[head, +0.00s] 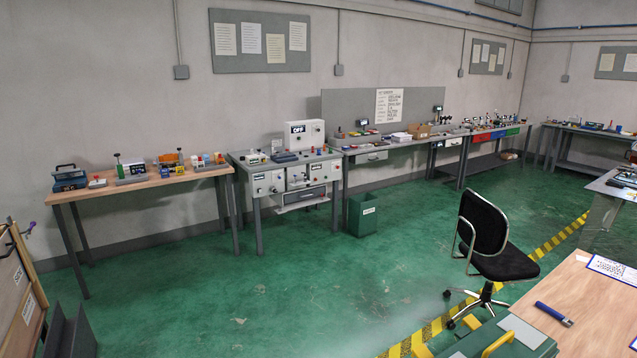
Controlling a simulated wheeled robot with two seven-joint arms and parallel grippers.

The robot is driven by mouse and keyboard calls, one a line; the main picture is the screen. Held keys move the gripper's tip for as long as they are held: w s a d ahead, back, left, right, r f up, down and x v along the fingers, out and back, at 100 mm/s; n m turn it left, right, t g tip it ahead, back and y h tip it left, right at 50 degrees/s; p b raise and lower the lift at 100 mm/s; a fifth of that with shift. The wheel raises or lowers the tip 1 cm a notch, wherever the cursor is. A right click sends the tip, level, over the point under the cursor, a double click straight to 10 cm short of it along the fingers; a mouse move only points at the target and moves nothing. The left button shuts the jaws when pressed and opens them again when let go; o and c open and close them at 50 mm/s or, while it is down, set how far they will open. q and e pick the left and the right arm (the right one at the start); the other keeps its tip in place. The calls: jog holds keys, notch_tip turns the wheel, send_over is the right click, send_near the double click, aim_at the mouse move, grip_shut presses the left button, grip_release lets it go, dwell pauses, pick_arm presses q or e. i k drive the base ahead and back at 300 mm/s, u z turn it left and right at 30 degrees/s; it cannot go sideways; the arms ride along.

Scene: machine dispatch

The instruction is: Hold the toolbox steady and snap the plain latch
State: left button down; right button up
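Neither of my grippers is in the head view, so nothing is seen held.
A wooden table (590,302) at the lower right bears a blue-handled tool (554,314). A black office chair (489,240) stands beside a yellow-black floor stripe. A wooden panel (18,290) is at the left edge. Benches line the back wall; the green floor (270,290) between is clear.

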aim_at(471, 321)
jog(key=i, duration=5.55)
jog(key=z, duration=4.95)
jog(key=i, duration=1.65)
jog(key=k, duration=0.5)
